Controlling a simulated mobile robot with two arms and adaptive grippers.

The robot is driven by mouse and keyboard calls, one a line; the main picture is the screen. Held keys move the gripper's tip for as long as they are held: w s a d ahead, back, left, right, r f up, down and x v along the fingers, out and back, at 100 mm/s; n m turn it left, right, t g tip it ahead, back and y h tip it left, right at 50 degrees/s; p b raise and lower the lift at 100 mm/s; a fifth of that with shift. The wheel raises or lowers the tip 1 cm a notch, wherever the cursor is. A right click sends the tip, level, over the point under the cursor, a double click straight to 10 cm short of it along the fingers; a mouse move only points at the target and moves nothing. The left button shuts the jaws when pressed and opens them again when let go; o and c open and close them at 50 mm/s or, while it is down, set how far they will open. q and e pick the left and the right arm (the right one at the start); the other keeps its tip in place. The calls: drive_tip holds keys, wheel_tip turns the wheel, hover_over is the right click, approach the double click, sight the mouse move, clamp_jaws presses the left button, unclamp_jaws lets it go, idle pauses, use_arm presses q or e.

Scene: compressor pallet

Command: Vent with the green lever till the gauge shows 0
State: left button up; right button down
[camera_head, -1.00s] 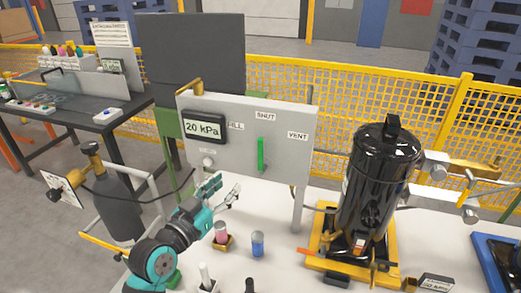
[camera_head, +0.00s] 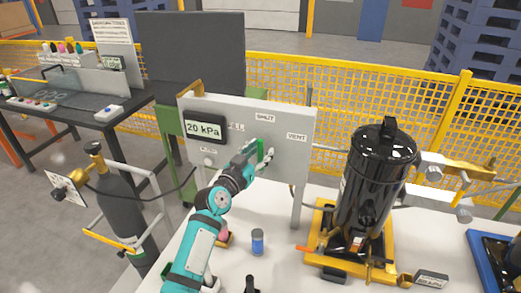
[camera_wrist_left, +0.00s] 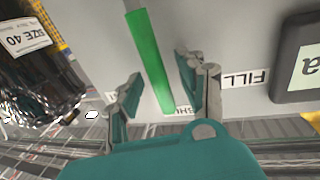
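The green lever (camera_head: 260,150) stands upright on the grey panel (camera_head: 290,165), pointing at the SHUT label. The FILL label is to its left and the VENT label to its right. The gauge (camera_head: 205,128) on the panel reads 20 kPa. My left gripper (camera_head: 259,158) is open at the lever and partly hides it in the head view. In the left wrist view, the lever (camera_wrist_left: 150,60) lies between the two spread fingers of the gripper (camera_wrist_left: 158,92), with a gap on both sides. My right gripper is not in view.
A black vessel (camera_head: 372,180) on a yellow base stands right of the panel. A grey gas cylinder (camera_head: 117,200) with a hose is at the left.

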use_arm(q)
drive_tip(key=shift+w+d, duration=0.1)
drive_tip(key=shift+w, duration=0.15)
clamp_jaws()
drive_tip(key=shift+w+d+f, duration=0.1)
drive_tip(key=shift+f, duration=0.1)
idle(0.4)
